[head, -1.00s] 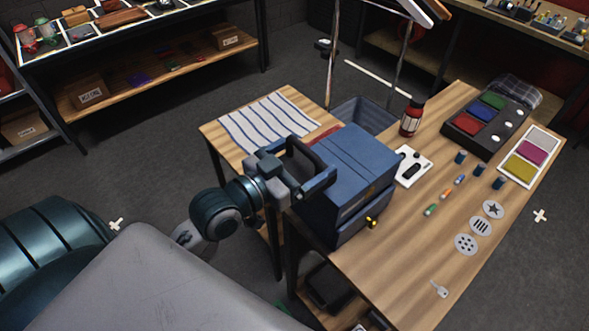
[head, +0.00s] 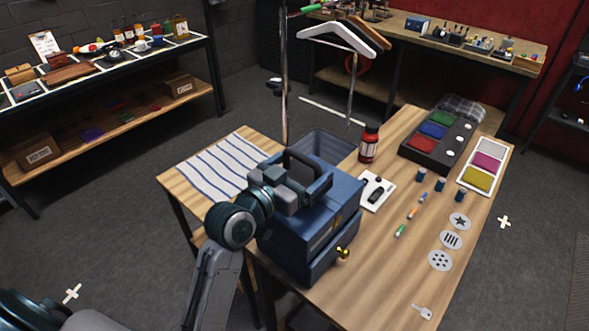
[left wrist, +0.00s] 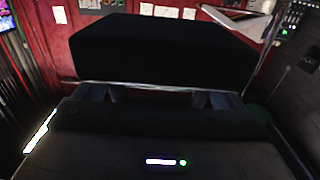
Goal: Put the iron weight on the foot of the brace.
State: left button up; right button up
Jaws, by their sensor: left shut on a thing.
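My left gripper (head: 308,177) shows over the blue box on the wooden table in the head view. Its jaws are shut on a dark block, a dark bar across the fingertips in the head view. In the left wrist view the dark block (left wrist: 160,48) fills the upper middle, just beyond the two fingers. It may be the iron weight; its dark surface shows no detail. I cannot make out the brace or its foot with certainty. My right gripper is not in view.
The blue box (head: 300,236) has a small yellow knob (head: 344,252). A striped cloth (head: 222,167) lies left.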

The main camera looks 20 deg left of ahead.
aim_at(301, 178)
pick_arm(q)
jog(key=shift+f+p, duration=0.5)
jog(key=shift+f, duration=0.95)
jog(key=o, duration=1.7)
jog(key=shift+f, duration=0.35)
jog(key=shift+o, duration=0.4)
jog(key=shift+s+r, duration=0.15)
jog(key=shift+s, duration=0.1)
